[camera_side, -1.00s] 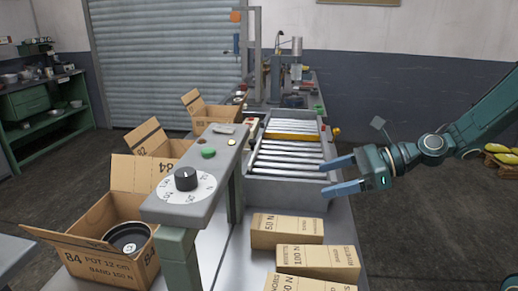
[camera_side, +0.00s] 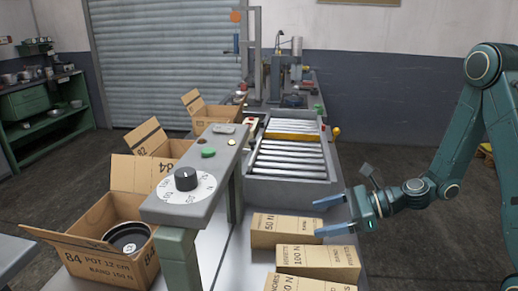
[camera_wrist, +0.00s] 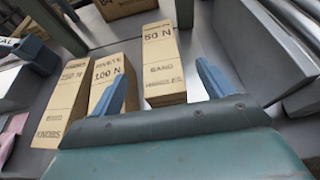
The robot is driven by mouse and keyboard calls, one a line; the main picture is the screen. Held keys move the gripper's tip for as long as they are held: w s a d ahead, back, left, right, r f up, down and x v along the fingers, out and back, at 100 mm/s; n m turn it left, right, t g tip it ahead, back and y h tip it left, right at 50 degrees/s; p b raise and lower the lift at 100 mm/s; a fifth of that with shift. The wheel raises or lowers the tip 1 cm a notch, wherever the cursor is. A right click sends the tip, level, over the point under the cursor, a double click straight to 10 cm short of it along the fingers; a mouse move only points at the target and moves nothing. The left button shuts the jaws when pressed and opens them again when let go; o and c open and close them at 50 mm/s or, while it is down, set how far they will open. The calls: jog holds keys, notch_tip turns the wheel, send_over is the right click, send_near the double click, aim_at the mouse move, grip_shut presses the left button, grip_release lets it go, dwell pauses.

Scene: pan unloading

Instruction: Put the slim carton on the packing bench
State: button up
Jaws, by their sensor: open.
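Several long brown cartons lie side by side on the grey surface. The 50 N carton (camera_side: 288,236) is at the back, the 100 N carton (camera_side: 318,259) in front of it, and another carton (camera_side: 300,284) is cut off by the bottom edge. I cannot tell which one is the slim carton. My gripper (camera_side: 320,218) is open and empty, near the right ends of the cartons. In the wrist view, the 50 N carton (camera_wrist: 163,62) shows between my spread fingers, with the 100 N carton (camera_wrist: 118,70) and the KNOBS carton (camera_wrist: 62,100) to its left.
A roller conveyor (camera_side: 290,160) lies behind the cartons. A grey post with a dial (camera_side: 185,190) stands to their left. An open box (camera_side: 105,265) holding a dark pot is at the lower left. Another open box (camera_side: 210,110) stands farther back. I cannot tell which surface is the packing bench.

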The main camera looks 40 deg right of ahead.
aim_at(287, 224)
jog(key=shift+x, duration=1.05)
jog(key=shift+w+a, duration=0.1)
jog(key=shift+x, duration=2.4)
jog(key=c, duration=1.3)
jog(key=shift+r, duration=0.15)
jog(key=shift+r, duration=4.85)
